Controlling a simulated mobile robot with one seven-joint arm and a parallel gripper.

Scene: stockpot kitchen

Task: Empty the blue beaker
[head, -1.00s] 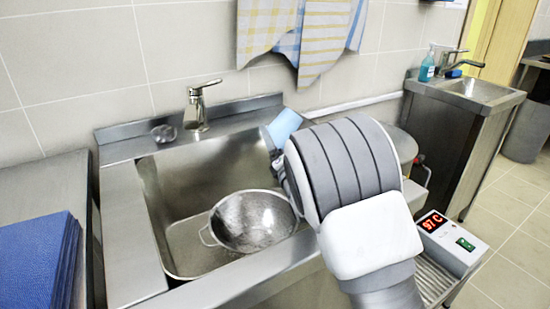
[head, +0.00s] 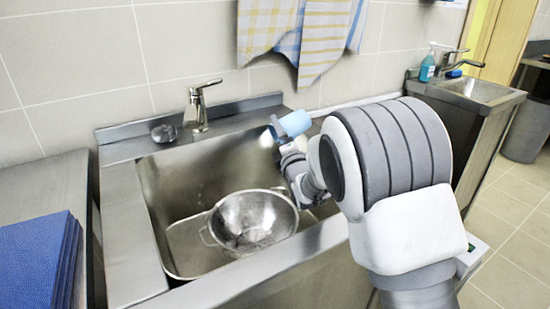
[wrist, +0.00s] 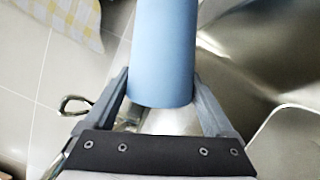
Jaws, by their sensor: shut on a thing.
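The blue beaker (head: 294,123) is held above the right back part of the sink (head: 180,185). It is tipped far over, close to lying on its side, and an end with a darker rim faces left over the basin. My gripper (head: 288,150) is shut on it. In the wrist view the beaker (wrist: 163,50) sits between the two fingers of my gripper (wrist: 162,88). I cannot see inside the beaker, and no stream from it shows. A metal colander (head: 250,220) sits in the sink, below and left of the beaker.
A tap (head: 198,105) stands at the sink's back edge, with a small metal item (head: 163,133) beside it. Cloths (head: 300,30) hang on the wall behind. A blue stack (head: 38,260) lies on the left counter. A hand basin (head: 470,92) stands at the right.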

